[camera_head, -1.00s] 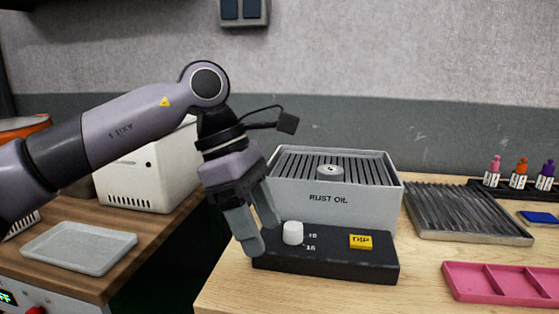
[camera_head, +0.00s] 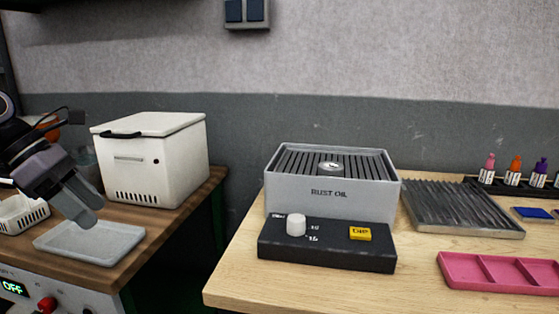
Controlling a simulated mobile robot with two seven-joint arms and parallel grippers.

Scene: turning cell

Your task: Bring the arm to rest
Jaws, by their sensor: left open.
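My left gripper (camera_head: 88,208) is at the left edge of the head view, above the grey tray (camera_head: 90,250) on the left bench. It is open, with nothing seen between its fingers. Most of my left arm is out of the picture. My right gripper is not in view. The rust oil box (camera_head: 332,186) stands on the right table with a round metal part (camera_head: 331,167) on its slatted top. The black control box (camera_head: 327,246) with a white knob (camera_head: 296,225) and a yellow DIP button (camera_head: 360,233) sits in front of it, clear of the gripper.
A white lidded box (camera_head: 150,160) stands at the back of the left bench. A white basket (camera_head: 22,215) is at far left. On the right table are a ridged metal tray (camera_head: 460,208), a pink tray (camera_head: 500,272) and small bottles (camera_head: 513,170). A gap separates the benches.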

